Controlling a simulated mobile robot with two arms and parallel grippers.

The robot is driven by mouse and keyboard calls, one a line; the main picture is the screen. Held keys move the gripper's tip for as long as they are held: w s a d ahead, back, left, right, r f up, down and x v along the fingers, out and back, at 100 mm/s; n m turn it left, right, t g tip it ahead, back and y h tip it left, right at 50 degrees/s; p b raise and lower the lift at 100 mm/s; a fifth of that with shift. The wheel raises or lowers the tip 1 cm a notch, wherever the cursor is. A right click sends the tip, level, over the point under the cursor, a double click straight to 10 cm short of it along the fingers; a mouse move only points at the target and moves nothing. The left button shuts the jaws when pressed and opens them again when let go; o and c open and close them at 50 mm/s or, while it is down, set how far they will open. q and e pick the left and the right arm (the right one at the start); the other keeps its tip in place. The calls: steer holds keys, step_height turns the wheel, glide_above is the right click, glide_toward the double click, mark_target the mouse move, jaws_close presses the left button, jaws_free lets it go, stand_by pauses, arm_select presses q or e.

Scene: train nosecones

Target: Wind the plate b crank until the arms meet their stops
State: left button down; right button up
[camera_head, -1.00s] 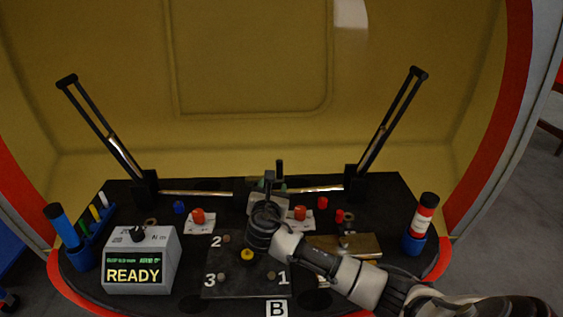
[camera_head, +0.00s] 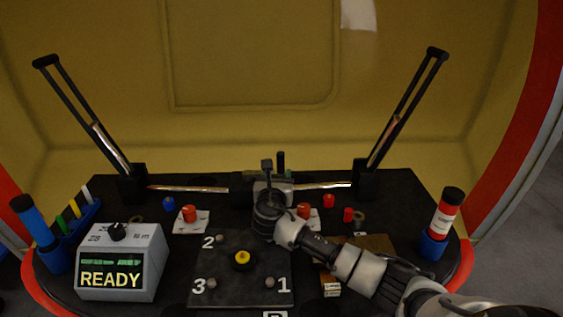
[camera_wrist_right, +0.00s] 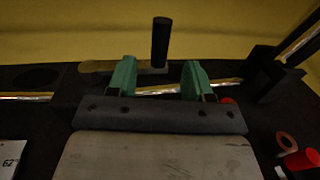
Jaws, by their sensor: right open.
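The crank's upright black handle (camera_wrist_right: 160,42) stands on a flat metal crank arm (camera_wrist_right: 100,67) in the wrist view. The handle also shows at the back middle in the head view (camera_head: 281,160). My right gripper (camera_wrist_right: 158,78) is open, its green fingers apart, with the handle beyond them and roughly between them in the picture; contact cannot be told. It hides the crank's base in the head view (camera_head: 274,180). Two slotted black arms, left (camera_head: 82,115) and right (camera_head: 405,108), stand raised and lean outward, with shiny rods running to the middle. My left gripper is not in view.
A dark plate (camera_head: 225,292) with numbers 1, 2, 3 and a yellow knob (camera_head: 242,259) lies in front. A grey box (camera_head: 150,265) reads READY. Red caps (camera_head: 189,213), a brass block (camera_head: 375,243) and a red-white bottle (camera_head: 446,215) stand around. A yellow shell wall closes the back.

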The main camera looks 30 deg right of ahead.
mark_target(280, 164)
steer(key=b+x, duration=0.2)
steer(key=x, duration=0.6)
steer(key=shift+w+d, duration=0.15)
steer(key=shift+d, duration=0.05)
arm_select(q)
steer(key=w+v, duration=0.1)
steer(key=v, duration=0.6)
steer(key=shift+w+r+t, duration=0.3)
steer(key=shift+w+r, duration=0.1)
steer(key=shift+w, duration=0.25)
arm_select(e)
steer(key=shift+w+d, duration=0.25)
steer(key=shift+c, duration=0.2)
jaws_close()
